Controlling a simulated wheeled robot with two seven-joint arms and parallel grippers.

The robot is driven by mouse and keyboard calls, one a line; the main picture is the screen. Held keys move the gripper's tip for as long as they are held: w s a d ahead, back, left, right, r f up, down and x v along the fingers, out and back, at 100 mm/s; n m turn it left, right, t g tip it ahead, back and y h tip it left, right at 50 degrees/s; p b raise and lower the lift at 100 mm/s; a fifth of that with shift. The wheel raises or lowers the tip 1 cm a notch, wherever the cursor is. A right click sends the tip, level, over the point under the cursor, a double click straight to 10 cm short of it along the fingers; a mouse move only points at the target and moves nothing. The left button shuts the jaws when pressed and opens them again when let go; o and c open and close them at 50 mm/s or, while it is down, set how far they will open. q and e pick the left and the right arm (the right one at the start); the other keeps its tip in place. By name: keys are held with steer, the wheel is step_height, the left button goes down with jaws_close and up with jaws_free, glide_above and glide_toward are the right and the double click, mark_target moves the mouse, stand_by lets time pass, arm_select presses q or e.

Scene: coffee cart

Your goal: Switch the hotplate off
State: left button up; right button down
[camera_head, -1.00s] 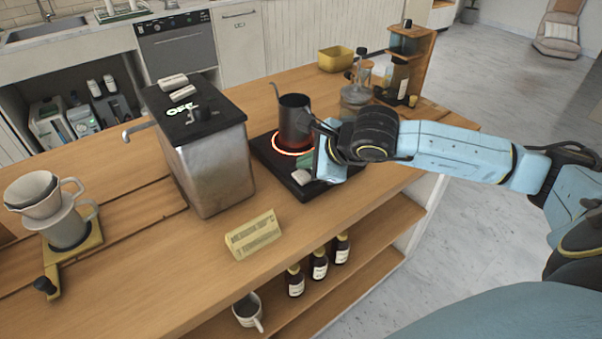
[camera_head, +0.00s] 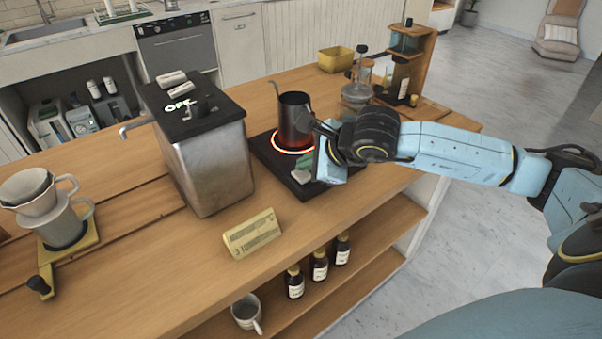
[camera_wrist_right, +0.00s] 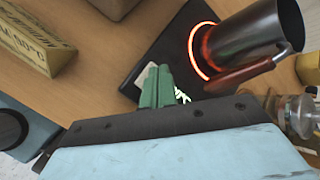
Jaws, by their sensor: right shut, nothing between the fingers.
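The hotplate (camera_head: 266,152) is a flat black plate on the wooden counter. Its ring (camera_head: 276,148) glows red-orange under a dark metal pot (camera_head: 294,116). A pale switch (camera_head: 300,177) sits at the plate's near end. My right gripper (camera_head: 308,163) is shut and empty, low over that end beside the switch. In the right wrist view its green fingertips (camera_wrist_right: 156,88) overlap the pale switch (camera_wrist_right: 143,76) and partly hide it and a lit marking (camera_wrist_right: 182,96). I cannot tell whether they touch. My left gripper is not in view.
A metal tank (camera_head: 212,165) with a black top stands left of the hotplate. A yellow sign (camera_head: 252,234) stands in front. A glass vessel (camera_head: 357,93) and a wooden stand (camera_head: 421,60) are behind right. The pot's handle (camera_wrist_right: 245,72) points toward my right gripper.

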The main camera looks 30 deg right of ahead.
steer(key=shift+f+b, duration=0.25)
steer(key=shift+b, duration=0.1)
stand_by(0.3)
steer(key=shift+d+f+b, duration=0.3)
steer(key=shift+f+b, duration=0.25)
stand_by(0.3)
steer(key=shift+r, duration=0.1)
steer(key=shift+a+r+p, duration=0.2)
steer(key=shift+a+r, duration=0.05)
steer(key=shift+r, duration=0.25)
steer(key=shift+a+r+p, duration=0.2)
steer(key=shift+r, duration=0.3)
